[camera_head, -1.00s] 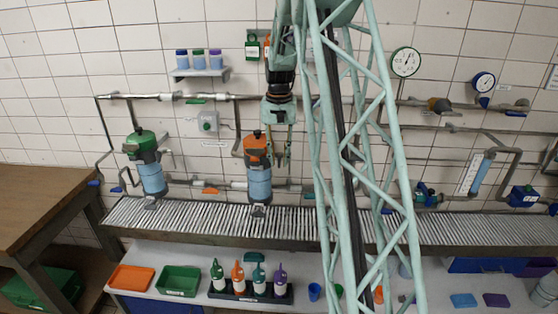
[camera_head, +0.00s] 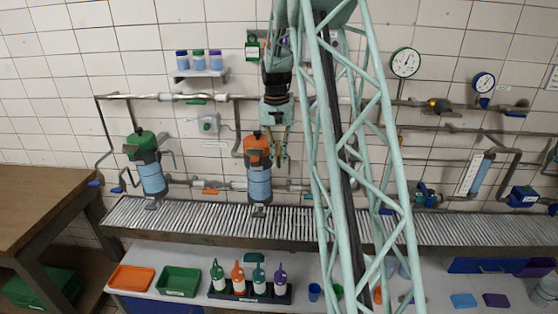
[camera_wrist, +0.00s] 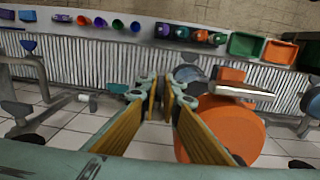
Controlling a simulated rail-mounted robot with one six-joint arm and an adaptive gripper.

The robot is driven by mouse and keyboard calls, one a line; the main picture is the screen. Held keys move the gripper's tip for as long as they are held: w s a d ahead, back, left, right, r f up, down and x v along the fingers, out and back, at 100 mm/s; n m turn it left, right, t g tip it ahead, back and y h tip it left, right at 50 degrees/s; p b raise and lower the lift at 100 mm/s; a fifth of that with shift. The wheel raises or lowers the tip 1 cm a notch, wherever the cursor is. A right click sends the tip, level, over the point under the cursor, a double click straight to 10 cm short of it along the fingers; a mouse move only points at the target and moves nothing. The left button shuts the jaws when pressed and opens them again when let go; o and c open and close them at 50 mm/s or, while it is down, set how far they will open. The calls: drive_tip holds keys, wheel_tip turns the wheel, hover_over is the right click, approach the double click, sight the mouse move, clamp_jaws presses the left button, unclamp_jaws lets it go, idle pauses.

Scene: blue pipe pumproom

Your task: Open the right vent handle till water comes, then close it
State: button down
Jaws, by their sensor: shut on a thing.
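The right filter (camera_head: 258,178) is a canister with an orange head and a blue-tinted clear body. It stands upright over the grating. Its orange head (camera_wrist: 222,128) fills the lower right of the wrist view, with a silvery lever (camera_wrist: 243,91) across it. My gripper (camera_head: 282,163) points down just right of the orange head. In the wrist view my gripper (camera_wrist: 161,98) has its fingers close together beside the head, shut on a small part that they mostly hide, apparently the right vent handle. No water stream can be made out.
A similar green-topped filter (camera_head: 147,165) stands to the left. Pipes run along the tiled wall behind. The grated trough (camera_head: 190,218) lies below, with bottles and trays (camera_head: 179,281) in front. My lattice column blocks the view right of the gripper.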

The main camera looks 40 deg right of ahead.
drive_tip(key=shift+g+h, duration=0.4)
drive_tip(key=c, duration=2.8)
unclamp_jaws()
drive_tip(key=shift+t+y, duration=0.4)
drive_tip(key=shift+r, duration=0.25)
wheel_tip(320, 180, up, 13)
drive_tip(key=shift+s+a+r+n+t+b, duration=0.25)
drive_tip(key=shift+s+a+r+n+b, duration=0.9)
drive_tip(key=shift+a, duration=2.45)
drive_tip(key=shift+s+a+r+t+b, duration=0.4)
drive_tip(key=shift+s+a+b, duration=1.15)
drive_tip(key=shift+s+a, duration=1.45)
drive_tip(key=shift+s+a+r+n+t+b, duration=0.15)
drive_tip(key=shift+s+a+r+n+b, duration=0.7)
drive_tip(key=shift+a, duration=3.3)
